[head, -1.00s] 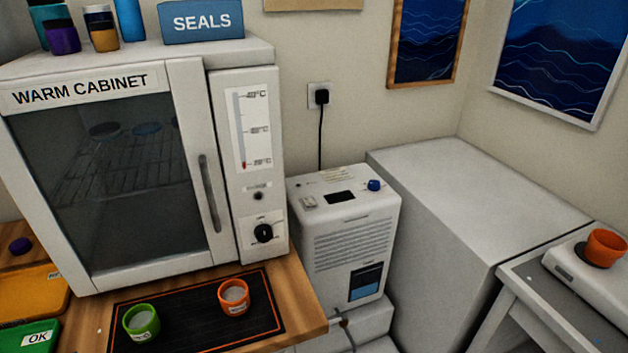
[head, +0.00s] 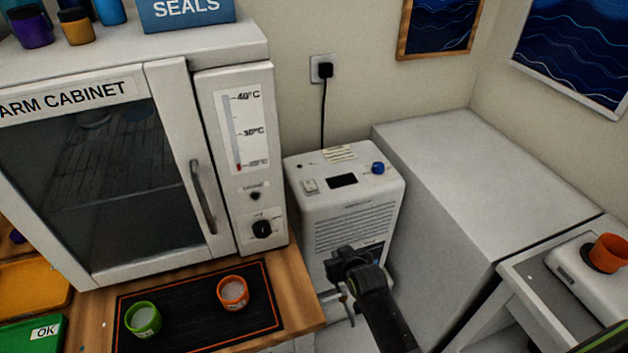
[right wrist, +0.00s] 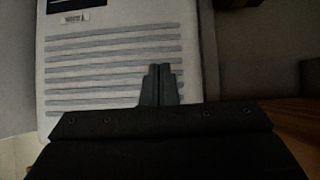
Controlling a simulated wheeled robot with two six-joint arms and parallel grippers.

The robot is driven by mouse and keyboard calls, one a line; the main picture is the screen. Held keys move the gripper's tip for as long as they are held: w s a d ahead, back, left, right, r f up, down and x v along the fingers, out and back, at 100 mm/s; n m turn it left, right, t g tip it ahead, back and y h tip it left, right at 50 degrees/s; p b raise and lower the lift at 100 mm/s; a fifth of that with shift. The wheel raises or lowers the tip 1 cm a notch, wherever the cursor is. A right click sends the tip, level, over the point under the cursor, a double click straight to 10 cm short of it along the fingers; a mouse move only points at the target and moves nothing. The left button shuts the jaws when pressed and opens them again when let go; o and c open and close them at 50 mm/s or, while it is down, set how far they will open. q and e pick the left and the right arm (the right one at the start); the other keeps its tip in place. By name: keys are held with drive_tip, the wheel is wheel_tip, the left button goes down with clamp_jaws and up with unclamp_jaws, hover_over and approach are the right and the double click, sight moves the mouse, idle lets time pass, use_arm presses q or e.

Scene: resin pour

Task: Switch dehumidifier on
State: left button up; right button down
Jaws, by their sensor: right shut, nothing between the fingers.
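The white dehumidifier (head: 343,210) stands between the warm cabinet and a big grey-white block. Its top carries a pale rocker switch (head: 310,185), a dark blank display (head: 342,181) and a blue knob (head: 378,168). My right gripper (head: 345,262) is in front of the dehumidifier's lower front, below its top panel, and hides part of the water window. In the right wrist view the closed fingers (right wrist: 159,85) point at the slatted front (right wrist: 110,70) of the dehumidifier, with nothing between them. Whether they touch it I cannot tell. My left gripper is not in view.
The warm cabinet (head: 112,170) stands left on a wooden bench. A green cup (head: 142,320) and an orange cup (head: 233,292) sit on a black mat (head: 185,327). The block (head: 470,190) bounds the right side. A black plug (head: 325,70) is in the wall socket.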

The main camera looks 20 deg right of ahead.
drive_tip(key=w+a+r+t+p, duration=0.1)
drive_tip(key=w+r, duration=0.1)
drive_tip(key=r, duration=0.8)
drive_tip(key=w+a+r+t+p, duration=0.1)
drive_tip(key=w+r+t, duration=0.1)
drive_tip(key=r, duration=0.9)
drive_tip(key=shift+w+a+r, duration=0.15)
drive_tip(key=shift+r, duration=0.05)
drive_tip(key=shift+w, duration=0.1)
drive_tip(key=p, duration=0.1)
hover_over(314, 197)
drive_tip(key=f, duration=0.3)
drive_tip(key=shift+w+f, duration=0.2)
drive_tip(key=shift+f, duration=0.1)
wheel_tip(314, 197, down, 2)
drive_tip(key=shift+f+p, duration=0.2)
drive_tip(key=shift+p, duration=0.3)
drive_tip(key=shift+s+f, duration=0.25)
drive_tip(key=shift+f, duration=0.6)
